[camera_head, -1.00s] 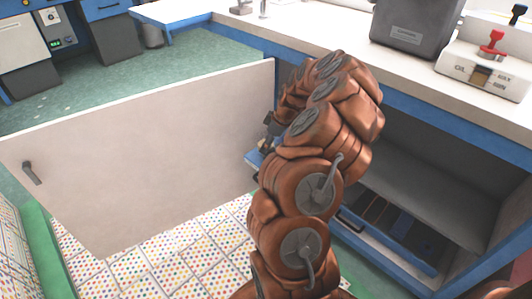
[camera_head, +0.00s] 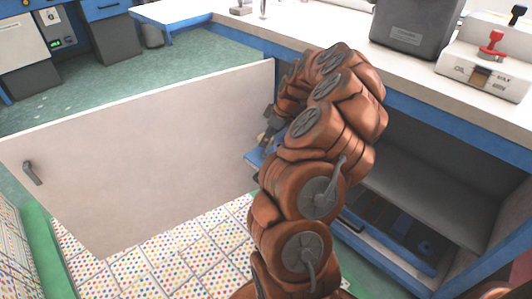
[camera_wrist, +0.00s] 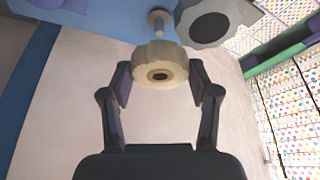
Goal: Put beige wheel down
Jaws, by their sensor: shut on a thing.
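The beige wheel (camera_wrist: 160,66) is a thick disc with a dark hole in its middle, seen in the wrist view. My gripper (camera_wrist: 160,75) has its two dark fingers on either side of the wheel and is shut on it. I cannot tell whether wheel and peg touch. In the head view, my gripper (camera_head: 268,138) is partly hidden behind my arm, near the open cabinet door and a blue edge (camera_head: 256,158).
A grey wheel (camera_wrist: 212,22) with a dark centre sits close by on the right. The open white door (camera_head: 140,155) stands beside my arm. The workbench (camera_head: 335,45) is above; the open cabinet (camera_head: 420,185) holds a dark blue drawer (camera_head: 395,225). Dotted floor tiles (camera_head: 170,255) lie below.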

